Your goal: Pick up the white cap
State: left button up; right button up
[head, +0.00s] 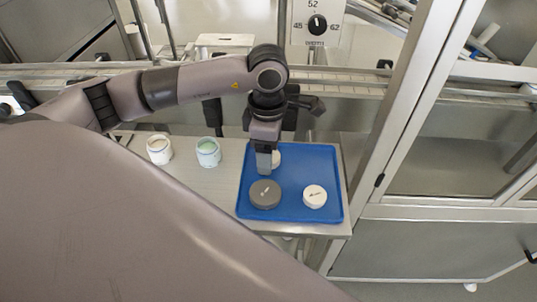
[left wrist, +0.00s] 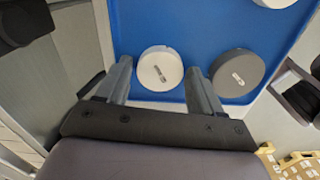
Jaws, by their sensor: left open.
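Two round white caps and a dark grey cap (head: 265,194) lie on a blue tray (head: 330,158). One white cap (head: 277,159) is partly hidden behind my left gripper (head: 264,168) in the head view. The other white cap (head: 315,196) is at the front right of the tray. In the left wrist view, my left gripper (left wrist: 158,68) is open, with a white cap (left wrist: 160,68) between its fingertips and gaps visible on both sides. The grey cap (left wrist: 239,76) is just outside the right finger, and the other white cap (left wrist: 275,2) is cut off at the top edge.
A white jar (head: 159,151) and a jar with pale green contents (head: 208,153) stand on the metal table left of the tray. A dial panel (head: 318,25) is behind, and a metal-framed cabinet (head: 400,110) stands to the right. The tray's middle right is clear.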

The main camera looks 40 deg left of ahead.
pick_arm(q)
jog(key=c, duration=0.8)
jog(key=shift+r, duration=0.15)
